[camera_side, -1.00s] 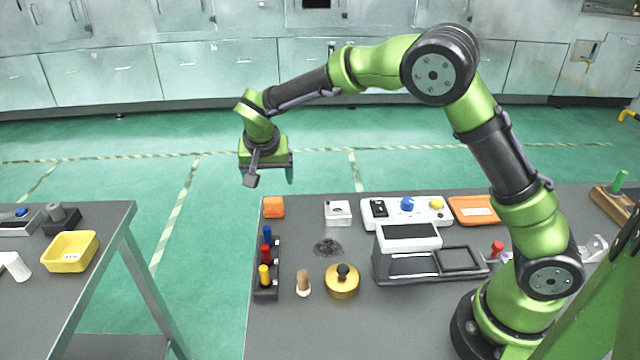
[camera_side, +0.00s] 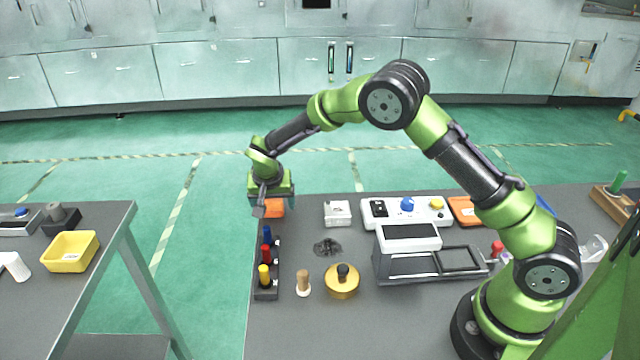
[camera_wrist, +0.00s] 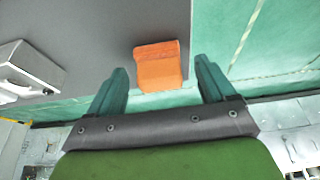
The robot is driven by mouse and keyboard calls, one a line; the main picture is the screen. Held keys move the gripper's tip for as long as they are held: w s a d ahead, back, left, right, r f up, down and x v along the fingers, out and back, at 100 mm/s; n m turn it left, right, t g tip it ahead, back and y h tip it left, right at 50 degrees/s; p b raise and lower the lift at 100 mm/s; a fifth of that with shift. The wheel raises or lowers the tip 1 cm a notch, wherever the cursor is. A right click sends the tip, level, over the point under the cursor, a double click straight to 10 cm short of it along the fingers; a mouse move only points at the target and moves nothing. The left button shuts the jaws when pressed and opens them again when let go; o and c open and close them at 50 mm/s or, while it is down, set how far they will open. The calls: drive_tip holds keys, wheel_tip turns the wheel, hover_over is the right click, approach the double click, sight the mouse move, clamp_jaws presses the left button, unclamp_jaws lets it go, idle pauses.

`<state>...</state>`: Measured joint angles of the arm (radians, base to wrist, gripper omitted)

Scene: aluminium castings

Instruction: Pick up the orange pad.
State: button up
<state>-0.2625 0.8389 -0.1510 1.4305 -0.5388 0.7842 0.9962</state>
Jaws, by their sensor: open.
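The orange pad (camera_side: 274,208) is a small block at the far left corner of the grey worktable, partly hidden behind my gripper in the side view. In the wrist view the orange pad (camera_wrist: 158,66) lies near the table edge, ahead of and between the two fingers. My gripper (camera_side: 268,208) hangs at the pad, with its fingers pointing down. In the wrist view my gripper (camera_wrist: 160,80) is open, with a finger to each side of the pad and nothing held. I cannot tell whether the fingers touch it.
A rack (camera_side: 267,268) with blue, red and yellow pegs stands just in front of the pad. A white box (camera_side: 337,213) lies to its right, with a control panel (camera_side: 385,222) beyond. The table edge (camera_side: 256,230) is close on the left.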

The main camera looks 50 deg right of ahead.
sight(272, 200)
drive_tip(key=c, duration=1.1)
drive_tip(key=shift+r, duration=0.15)
drive_tip(key=shift+r, duration=0.45)
wheel_tip(272, 200, up, 3)
drive_tip(key=shift+f, duration=0.2)
drive_tip(key=s, duration=0.5)
drive_tip(key=s+r, duration=0.1)
drive_tip(key=s, duration=1)
drive_tip(key=shift+d+r, duration=0.15)
drive_tip(key=shift+d, duration=0.25)
